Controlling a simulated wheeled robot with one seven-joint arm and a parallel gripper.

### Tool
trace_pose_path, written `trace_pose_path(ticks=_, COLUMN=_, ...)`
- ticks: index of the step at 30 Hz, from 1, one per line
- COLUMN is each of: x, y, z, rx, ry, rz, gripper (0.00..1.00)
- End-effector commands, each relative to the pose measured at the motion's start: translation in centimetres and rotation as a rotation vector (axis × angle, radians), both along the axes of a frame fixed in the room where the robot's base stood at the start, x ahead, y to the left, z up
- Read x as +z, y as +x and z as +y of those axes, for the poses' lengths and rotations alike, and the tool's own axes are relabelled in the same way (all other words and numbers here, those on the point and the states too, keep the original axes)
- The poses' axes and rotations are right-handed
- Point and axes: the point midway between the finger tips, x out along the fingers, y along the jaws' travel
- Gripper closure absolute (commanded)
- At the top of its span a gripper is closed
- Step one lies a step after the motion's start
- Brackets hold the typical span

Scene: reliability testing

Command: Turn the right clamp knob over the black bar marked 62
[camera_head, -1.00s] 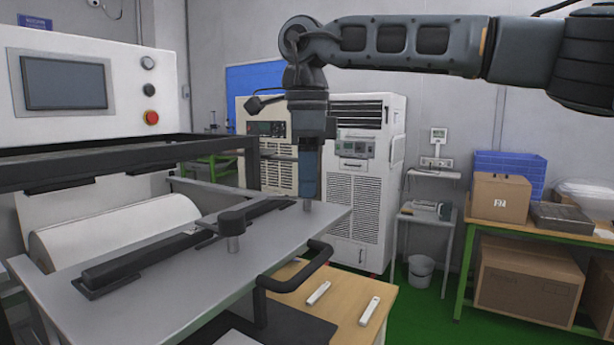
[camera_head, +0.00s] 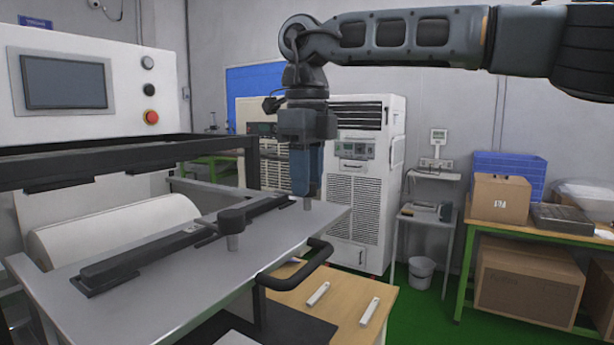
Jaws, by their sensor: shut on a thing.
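The grey plate (camera_head: 185,300) of the machine carries a long black bar (camera_head: 165,252) running from near left to far right. A small pale label on the bar is too small to read. The left clamp knob (camera_head: 231,215) is black, on a short grey post near the bar's middle. My gripper (camera_head: 307,193) points straight down at the bar's far right end, shut on the right clamp knob.
A dark frame (camera_head: 120,152) spans above the plate's left side. A black handle (camera_head: 300,277) sticks out at the plate's front edge, over a wooden table (camera_head: 345,312) with two white pieces. A white cabinet (camera_head: 365,180) stands behind my gripper.

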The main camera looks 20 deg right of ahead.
Motion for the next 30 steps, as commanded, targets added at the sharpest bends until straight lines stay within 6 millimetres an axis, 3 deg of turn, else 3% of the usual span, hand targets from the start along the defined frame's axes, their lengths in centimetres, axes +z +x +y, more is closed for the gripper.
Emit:
trace_pose_path(ticks=12, x=0.08, y=0.04, z=-0.07, rx=-0.008, ry=0.000, rz=-0.001, gripper=0.97)
trace_pose_path(ticks=13, x=0.08, y=0.03, z=-0.06, rx=-0.008, ry=0.000, rz=-0.001, gripper=0.64)
trace_pose_path(ticks=18, x=0.05, y=0.03, z=-0.04, rx=-0.006, ry=0.000, rz=-0.001, gripper=0.48)
trace_pose_path(ticks=21, x=0.03, y=0.02, z=-0.02, rx=-0.006, ry=0.000, rz=0.000, gripper=0.41)
trace_pose_path(ticks=30, x=0.61, y=0.04, z=-0.02, rx=-0.006, ry=-0.001, rz=-0.002, gripper=0.41)
